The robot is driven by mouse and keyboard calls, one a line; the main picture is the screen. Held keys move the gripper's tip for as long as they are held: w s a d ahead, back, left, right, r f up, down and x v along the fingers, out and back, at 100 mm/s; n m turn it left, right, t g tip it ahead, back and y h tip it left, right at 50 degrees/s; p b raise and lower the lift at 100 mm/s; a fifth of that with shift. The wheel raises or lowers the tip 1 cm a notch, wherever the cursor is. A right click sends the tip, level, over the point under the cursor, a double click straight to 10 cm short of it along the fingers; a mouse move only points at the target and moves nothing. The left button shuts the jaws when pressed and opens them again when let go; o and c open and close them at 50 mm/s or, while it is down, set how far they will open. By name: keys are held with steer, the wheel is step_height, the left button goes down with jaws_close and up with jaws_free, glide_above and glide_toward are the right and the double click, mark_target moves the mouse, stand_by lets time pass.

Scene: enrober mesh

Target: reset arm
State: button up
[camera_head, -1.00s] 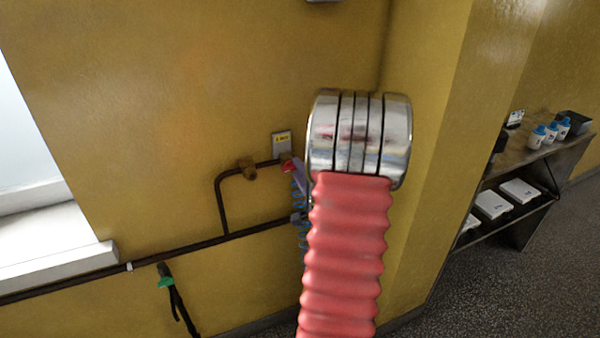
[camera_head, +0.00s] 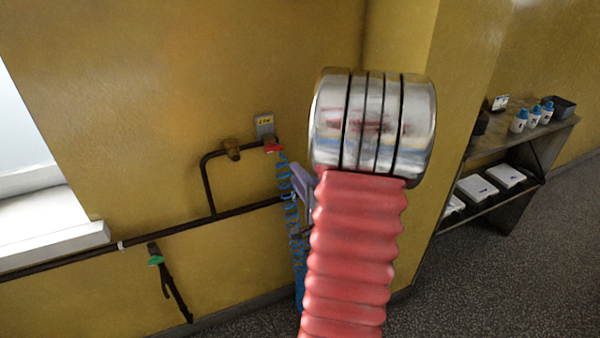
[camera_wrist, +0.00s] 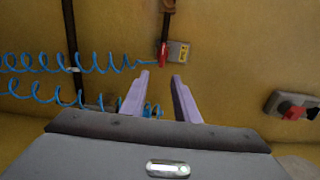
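My arm, with a red ribbed sleeve and a shiny metal joint, stands in the middle of the head view and hides most of my gripper. One lilac finger of my gripper (camera_head: 303,182) shows left of the metal joint. In the wrist view both lilac fingers of my gripper (camera_wrist: 160,97) stand apart with nothing between them. Beyond the fingertips is the yellow wall with a red valve handle (camera_wrist: 163,55). The same red handle (camera_head: 273,148) shows in the head view, left of my arm.
A blue coiled hose (camera_head: 290,205) hangs by the dark wall pipe (camera_head: 70,255); its coils (camera_wrist: 60,63) cross left in the wrist view. A green-handled item (camera_head: 156,260) hangs lower left. A shelf (camera_head: 545,140) with bottles and white boxes stands right. A grey box with red knob (camera_wrist: 292,106) is right.

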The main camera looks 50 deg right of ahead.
steer(key=shift+s, duration=0.35)
stand_by(0.5)
